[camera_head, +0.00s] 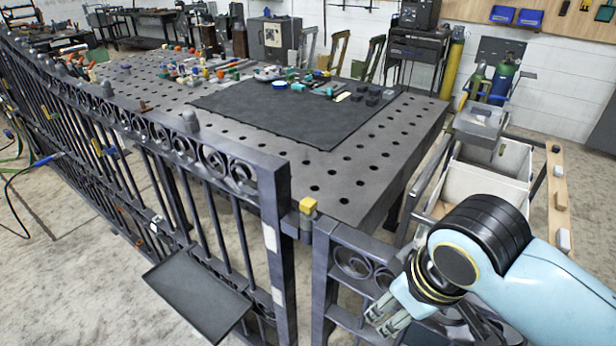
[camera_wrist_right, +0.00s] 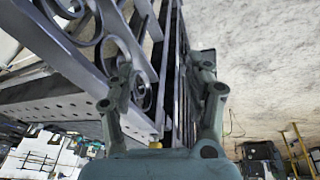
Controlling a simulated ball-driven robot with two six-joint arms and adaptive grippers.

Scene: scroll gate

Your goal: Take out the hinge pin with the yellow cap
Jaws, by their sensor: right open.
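The hinge pin's yellow cap (camera_head: 307,205) stands on top of the hinge between the long gate panel (camera_head: 276,215) and the short scroll panel (camera_head: 365,262). The pin's shaft is hidden inside the hinge. My right gripper (camera_head: 384,314) is at the lower right, apart from the cap, beside the short scroll panel. In the right wrist view my right gripper (camera_wrist_right: 161,80) has its fingers spread, with dark gate bars and scrollwork (camera_wrist_right: 120,40) beyond them. A small yellow spot (camera_wrist_right: 156,145) shows low between the fingers, possibly the cap. My left gripper is out of view.
A dark tray (camera_head: 197,290) sits against the gate's front. A perforated table (camera_head: 330,172) with a black mat (camera_head: 290,112) and small parts stands behind the gate. A cart with pale bins (camera_head: 490,190) is behind my right arm. Space above the cap looks clear.

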